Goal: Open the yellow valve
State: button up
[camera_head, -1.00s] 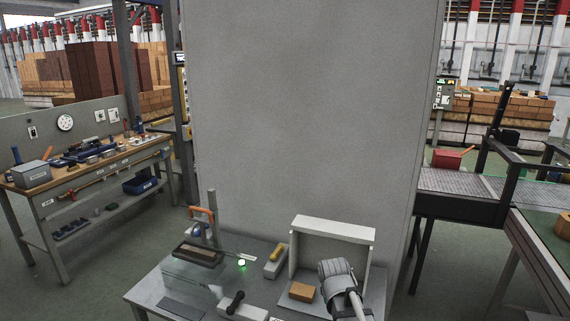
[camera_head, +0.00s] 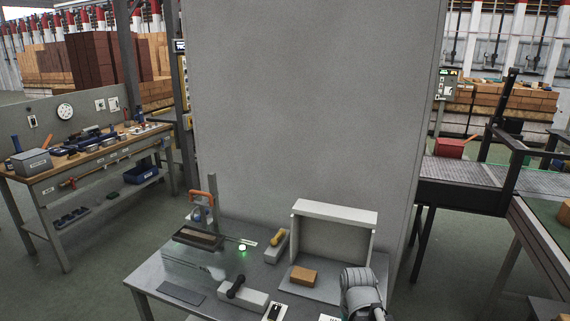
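A small yellow handle (camera_head: 277,237), which looks like the yellow valve, sits on a light grey block towards the back of the grey table (camera_head: 150,281). It is left of the open box-like housing. Its exact turn is too small to tell. A grey rounded part of my arm shows at the lower right of the table, in front of the housing's right side. My gripper's fingers do not show, so their distance from the valve cannot be told.
The white open-fronted housing (camera_head: 335,209) has an orange-brown brick (camera_head: 303,276) before it. A black lever (camera_head: 236,288) on a pale block stands in front of the valve. A green light (camera_head: 242,247), a dark tray (camera_head: 199,237) and an orange-handled tool (camera_head: 201,195) are left. A grey pillar (camera_head: 315,110) rises behind.

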aim_at(283, 233)
jog(key=u, duration=0.6)
jog(key=k, duration=0.8)
jog(key=u, duration=1)
jog(key=k, duration=0.6)
jog(key=u, duration=0.15)
jog(key=i, duration=1.25)
jog(key=z, duration=1.15)
jog(key=i, duration=1.1)
jog(key=z, duration=0.55)
